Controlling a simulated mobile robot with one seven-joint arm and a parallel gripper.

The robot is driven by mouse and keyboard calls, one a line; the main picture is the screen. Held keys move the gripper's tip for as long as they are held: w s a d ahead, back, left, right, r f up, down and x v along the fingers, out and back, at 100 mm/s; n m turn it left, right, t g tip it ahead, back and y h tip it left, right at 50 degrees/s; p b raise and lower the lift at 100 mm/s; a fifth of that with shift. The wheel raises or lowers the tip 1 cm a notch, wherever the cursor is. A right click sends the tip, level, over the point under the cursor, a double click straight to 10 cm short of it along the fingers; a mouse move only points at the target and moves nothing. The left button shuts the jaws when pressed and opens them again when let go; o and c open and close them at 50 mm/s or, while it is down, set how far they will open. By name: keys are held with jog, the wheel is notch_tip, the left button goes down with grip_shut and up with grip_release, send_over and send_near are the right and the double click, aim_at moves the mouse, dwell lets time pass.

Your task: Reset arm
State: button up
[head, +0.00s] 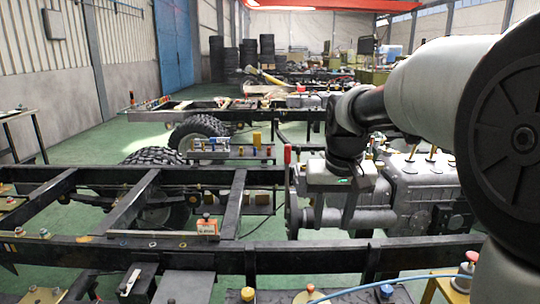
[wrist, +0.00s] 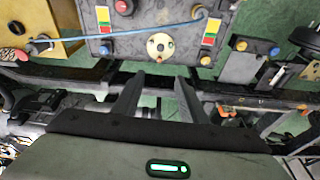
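My arm reaches in from the right of the head view, with my gripper (head: 333,212) pointing down in front of the grey engine (head: 420,190) on the chassis. In the wrist view my gripper (wrist: 158,88) shows two dark fingers standing apart, with nothing between them. A dark rail of the black chassis frame (head: 200,247) passes below the gripper; the gap to it is hard to judge. My arm hides part of the engine and the scene behind.
A control box (wrist: 170,18) with buttons and a blue cable (wrist: 150,27) lies beyond the fingertips. A yellow box (wrist: 55,25) is beside it. Wheels (head: 198,132) and more chassis parts stand behind. Green floor (head: 85,145) is free at the left.

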jog(key=s+t, duration=0.3)
jog(key=s, duration=1.9)
notch_tip(320, 180, up, 19)
jog(key=p, duration=1.9)
jog(key=shift+n, duration=0.3)
